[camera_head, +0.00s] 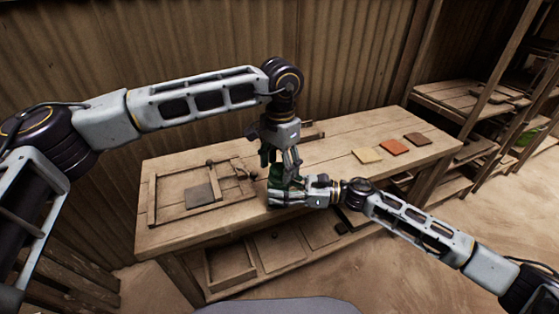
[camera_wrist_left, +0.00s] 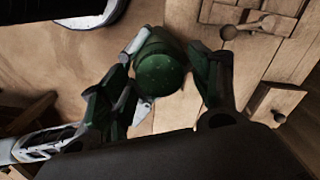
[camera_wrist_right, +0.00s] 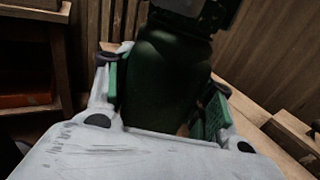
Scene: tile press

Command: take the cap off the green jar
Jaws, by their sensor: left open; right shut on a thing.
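The green jar (camera_head: 275,178) stands upright at the front of the workbench, largely hidden by my grippers in the head view. My right gripper (camera_wrist_right: 163,95) is shut around the body of the jar (camera_wrist_right: 165,80), one finger on each side. My left gripper (camera_head: 280,160) points down from above the jar. In the left wrist view the round, dark green, speckled top of the jar, apparently its cap (camera_wrist_left: 160,70), lies between the open fingers of my left gripper (camera_wrist_left: 168,75). I cannot tell whether either finger touches it.
The workbench (camera_head: 330,180) has a wooden frame with a grey tile (camera_head: 200,196) at left. Cream (camera_head: 367,155), orange (camera_head: 394,147) and brown (camera_head: 417,139) tiles lie at right. A shelf rack (camera_head: 465,100) stands further right. A lower shelf holds an open wooden box (camera_head: 230,268).

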